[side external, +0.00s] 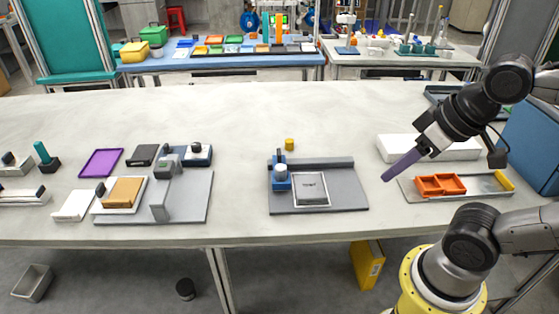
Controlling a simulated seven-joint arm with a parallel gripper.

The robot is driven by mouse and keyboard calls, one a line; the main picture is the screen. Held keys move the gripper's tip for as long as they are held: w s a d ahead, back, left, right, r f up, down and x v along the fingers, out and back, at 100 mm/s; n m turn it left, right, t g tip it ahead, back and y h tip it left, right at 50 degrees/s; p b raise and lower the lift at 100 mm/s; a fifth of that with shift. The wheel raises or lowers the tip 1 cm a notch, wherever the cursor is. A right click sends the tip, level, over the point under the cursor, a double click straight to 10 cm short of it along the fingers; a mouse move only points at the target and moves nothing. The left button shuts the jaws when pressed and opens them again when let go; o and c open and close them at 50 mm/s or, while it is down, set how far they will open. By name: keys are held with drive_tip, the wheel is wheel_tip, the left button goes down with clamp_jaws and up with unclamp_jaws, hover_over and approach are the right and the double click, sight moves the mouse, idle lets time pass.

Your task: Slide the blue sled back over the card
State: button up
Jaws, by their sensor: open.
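The blue sled (282,184) sits on the left part of a grey base plate (349,190), with a dark upright knob and a pale part on it. The card (311,189) is a grey square with a light border and small dark marking, lying flat on the plate. The sled is just left of the card; whether it overlaps the card's edge cannot be told. My gripper (388,175) is in the air to the right of the plate, its purple finger part pointing down and left. It is open, apart from the sled and card, and nothing shows held.
A raised grey bar (325,162) runs along the plate's back edge. A small yellow cylinder (289,144) stands behind it. An orange tray (440,184) and white box (450,147) are at right. A grey fixture (188,198) stands at left; table between is clear.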

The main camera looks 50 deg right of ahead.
drive_tip(key=w+r+m, duration=0.4)
drive_tip(key=w+r, duration=0.5)
drive_tip(key=r, duration=0.1)
drive_tip(key=m+g, duration=0.4)
drive_tip(key=g, duration=0.1)
hover_over(279, 151)
wheel_tip(279, 151, down, 15)
wheel_tip(279, 151, down, 14)
drive_tip(key=shift+s+r, duration=0.1)
clamp_jaws()
